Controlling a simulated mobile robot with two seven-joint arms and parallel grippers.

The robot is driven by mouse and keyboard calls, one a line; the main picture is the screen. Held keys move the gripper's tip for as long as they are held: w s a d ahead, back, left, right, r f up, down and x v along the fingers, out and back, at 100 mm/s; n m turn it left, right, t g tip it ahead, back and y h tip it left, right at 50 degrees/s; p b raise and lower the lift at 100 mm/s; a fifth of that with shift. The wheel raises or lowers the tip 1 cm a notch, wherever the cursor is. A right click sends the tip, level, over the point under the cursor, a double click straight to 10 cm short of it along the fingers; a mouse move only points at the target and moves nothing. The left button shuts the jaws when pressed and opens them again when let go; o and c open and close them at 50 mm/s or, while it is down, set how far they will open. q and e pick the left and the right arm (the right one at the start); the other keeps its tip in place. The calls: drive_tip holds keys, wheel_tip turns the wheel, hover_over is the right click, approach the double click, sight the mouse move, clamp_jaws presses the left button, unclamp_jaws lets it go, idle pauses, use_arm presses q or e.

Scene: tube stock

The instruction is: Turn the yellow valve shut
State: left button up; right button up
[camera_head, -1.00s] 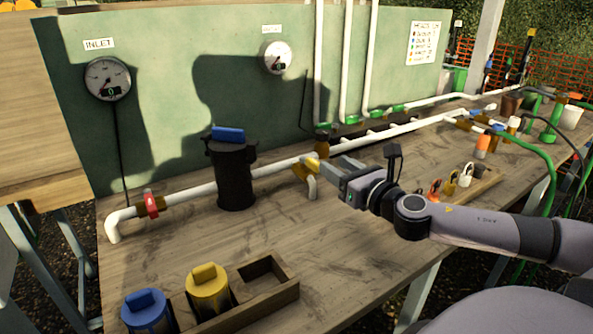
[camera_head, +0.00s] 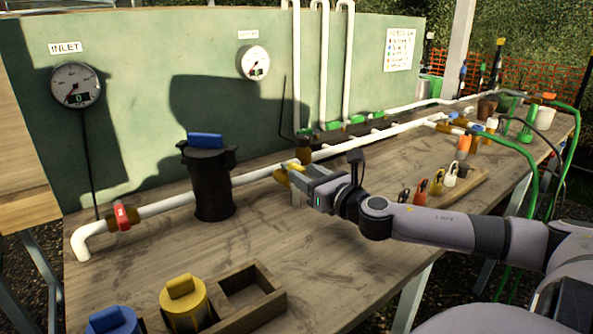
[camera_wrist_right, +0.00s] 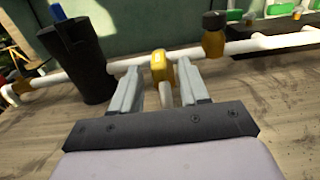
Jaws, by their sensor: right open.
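The yellow valve (camera_head: 283,175) sits on the white pipe right of the black filter housing, above a short white downpipe. In the right wrist view the yellow valve (camera_wrist_right: 162,67) stands upright between the two grey fingers. My right gripper (camera_wrist_right: 160,72) is open, with one finger on each side of the valve. A gap shows on each side, and I cannot tell whether a finger touches it. In the head view my right gripper (camera_head: 299,175) reaches the valve from the right and partly hides it. My left gripper is not in view.
The black housing (camera_head: 208,182) with a blue top stands left of the valve. A red valve (camera_head: 122,216) is further left. A wooden tray (camera_head: 268,300) holds a yellow-topped canister (camera_head: 184,300) in front. Several padlocks (camera_head: 437,187) stand at the right. The tabletop between is clear.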

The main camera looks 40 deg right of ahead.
drive_tip(key=shift+w+d, duration=0.15)
drive_tip(key=shift+w, duration=1.85)
clamp_jaws()
